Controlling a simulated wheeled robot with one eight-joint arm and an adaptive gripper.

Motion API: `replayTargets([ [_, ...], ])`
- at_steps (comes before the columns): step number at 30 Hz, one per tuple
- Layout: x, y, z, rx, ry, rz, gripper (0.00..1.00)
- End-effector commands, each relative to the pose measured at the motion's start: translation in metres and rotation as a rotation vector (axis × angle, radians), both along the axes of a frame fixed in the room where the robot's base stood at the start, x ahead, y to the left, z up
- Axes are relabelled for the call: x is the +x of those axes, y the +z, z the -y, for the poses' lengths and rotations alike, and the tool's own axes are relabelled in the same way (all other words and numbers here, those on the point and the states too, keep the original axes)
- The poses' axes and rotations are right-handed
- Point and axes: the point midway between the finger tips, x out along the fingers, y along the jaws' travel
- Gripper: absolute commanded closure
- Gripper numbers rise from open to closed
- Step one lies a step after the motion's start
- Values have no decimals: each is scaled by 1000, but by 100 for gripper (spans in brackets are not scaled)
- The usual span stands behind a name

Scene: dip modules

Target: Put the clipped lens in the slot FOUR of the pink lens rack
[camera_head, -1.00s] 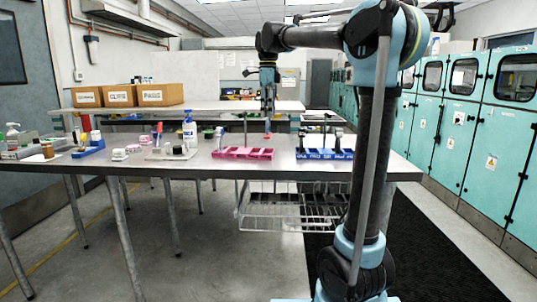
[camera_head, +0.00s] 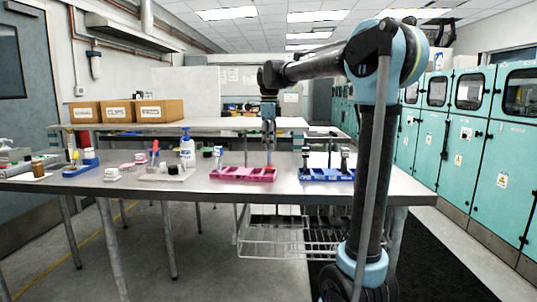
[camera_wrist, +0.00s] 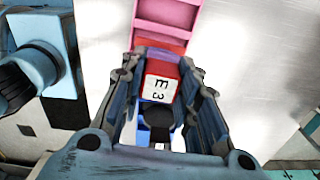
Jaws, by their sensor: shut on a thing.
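My gripper (camera_head: 268,142) is above the right end of the pink lens rack (camera_head: 243,174) in the head view. In the wrist view my gripper (camera_wrist: 160,95) points toward the rack and is shut on a red clipped lens (camera_wrist: 160,68). The pink rack (camera_wrist: 166,12) shows at the top of the wrist view, just beyond the lens. The slot numbers are not readable. The lens's lower end is hidden, so I cannot tell whether it touches the rack.
A blue rack (camera_head: 326,174) with dark upright items stands to the right on the metal table (camera_head: 215,187). A white pump bottle (camera_head: 187,150) and a pale tray (camera_head: 166,177) with small items are to the left. Cardboard boxes (camera_head: 158,111) stand on the back table.

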Motion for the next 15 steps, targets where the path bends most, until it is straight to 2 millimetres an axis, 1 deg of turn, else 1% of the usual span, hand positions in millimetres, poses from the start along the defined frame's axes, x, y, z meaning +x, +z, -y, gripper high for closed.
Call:
replayTargets([
  [6, 0, -28, 1, 0, -1, 0, 100],
  [9, 0, -37, 1, 0, -1, 0, 100],
  [15, 0, -38, 1, 0, -1, 0, 100],
])
